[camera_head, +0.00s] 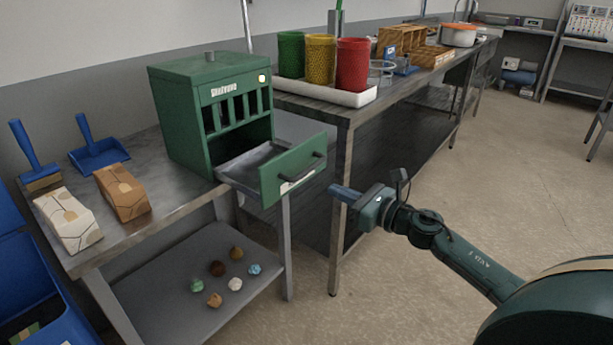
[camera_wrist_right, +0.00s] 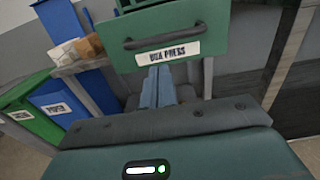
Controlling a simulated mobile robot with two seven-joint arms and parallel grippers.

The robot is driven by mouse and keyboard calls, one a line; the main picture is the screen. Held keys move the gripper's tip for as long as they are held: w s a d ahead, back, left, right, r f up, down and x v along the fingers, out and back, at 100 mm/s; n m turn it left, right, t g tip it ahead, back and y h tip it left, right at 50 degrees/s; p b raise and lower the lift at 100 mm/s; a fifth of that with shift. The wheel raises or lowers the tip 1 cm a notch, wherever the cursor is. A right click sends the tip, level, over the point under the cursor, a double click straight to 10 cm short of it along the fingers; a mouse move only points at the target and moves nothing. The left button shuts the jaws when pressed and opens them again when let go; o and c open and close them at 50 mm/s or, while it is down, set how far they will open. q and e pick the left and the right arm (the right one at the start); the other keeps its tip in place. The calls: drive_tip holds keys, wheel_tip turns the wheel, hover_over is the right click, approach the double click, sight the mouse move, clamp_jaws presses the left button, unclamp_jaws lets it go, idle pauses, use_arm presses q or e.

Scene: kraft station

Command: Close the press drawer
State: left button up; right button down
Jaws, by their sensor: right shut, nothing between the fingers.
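The green press (camera_head: 210,115) stands on the metal bench, and its drawer (camera_head: 292,170) is pulled out toward the right. The drawer's grey inside shows in the head view. Its front, with a dark handle and a label, also fills the upper middle of the right wrist view (camera_wrist_right: 215,30). My right gripper (camera_head: 335,189) is shut and empty, in front of the drawer front and a little below the handle. The fingers (camera_wrist_right: 157,85) point at the lower part of the drawer front. I cannot tell whether they touch it. My left gripper is not in view.
The metal bench (camera_head: 180,207) carries two bags and a blue dustpan (camera_head: 97,152) and brush. A second bench (camera_head: 318,106) with red, yellow and green cups stands behind the drawer.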

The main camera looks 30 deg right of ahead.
sight(295, 173)
drive_tip(key=x, duration=0.9)
drive_tip(key=shift+w+a+p, duration=0.15)
drive_tip(key=shift+w+p, duration=0.2)
drive_tip(key=shift+p, duration=0.05)
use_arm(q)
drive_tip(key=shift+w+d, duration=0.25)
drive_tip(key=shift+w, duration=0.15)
use_arm(e)
drive_tip(key=shift+w, duration=0.1)
